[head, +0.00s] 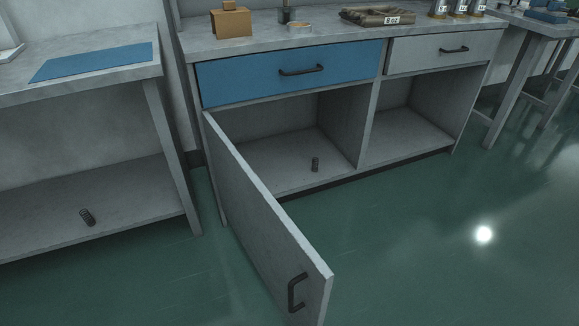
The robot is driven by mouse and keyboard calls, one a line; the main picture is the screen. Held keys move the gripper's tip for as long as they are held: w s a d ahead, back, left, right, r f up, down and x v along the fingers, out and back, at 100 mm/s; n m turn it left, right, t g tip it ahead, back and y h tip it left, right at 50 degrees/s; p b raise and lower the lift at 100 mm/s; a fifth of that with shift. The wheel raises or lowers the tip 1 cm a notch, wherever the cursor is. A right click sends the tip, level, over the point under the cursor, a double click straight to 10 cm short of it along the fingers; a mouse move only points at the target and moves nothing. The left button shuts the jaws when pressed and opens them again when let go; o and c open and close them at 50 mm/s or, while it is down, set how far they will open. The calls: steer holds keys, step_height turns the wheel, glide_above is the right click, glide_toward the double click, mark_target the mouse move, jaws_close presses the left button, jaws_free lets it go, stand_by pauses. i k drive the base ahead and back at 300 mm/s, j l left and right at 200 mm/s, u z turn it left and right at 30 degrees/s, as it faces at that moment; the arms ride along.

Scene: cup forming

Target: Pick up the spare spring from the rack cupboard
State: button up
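My gripper is not in view.
The open door juts out over the green floor (420,250), left of centre. A blue drawer (292,73) and a grey drawer (445,50) are shut above the compartments. The right compartment (408,135) is open and empty. Floor right of the door is clear.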

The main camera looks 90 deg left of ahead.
mark_target(314, 164)
steer(key=i+j+u, duration=0.2)
steer(key=u, duration=0.2)
steer(key=i+u, duration=0.8)
steer(key=i+l+u, duration=0.1)
steer(key=i+u, duration=0.3)
steer(key=i+l+u, duration=0.2)
steer(key=u, duration=0.2)
steer(key=i+j+u, duration=0.9)
steer(key=i+u, duration=0.25)
steer(key=i+j, duration=0.15)
steer(key=i, duration=0.45)
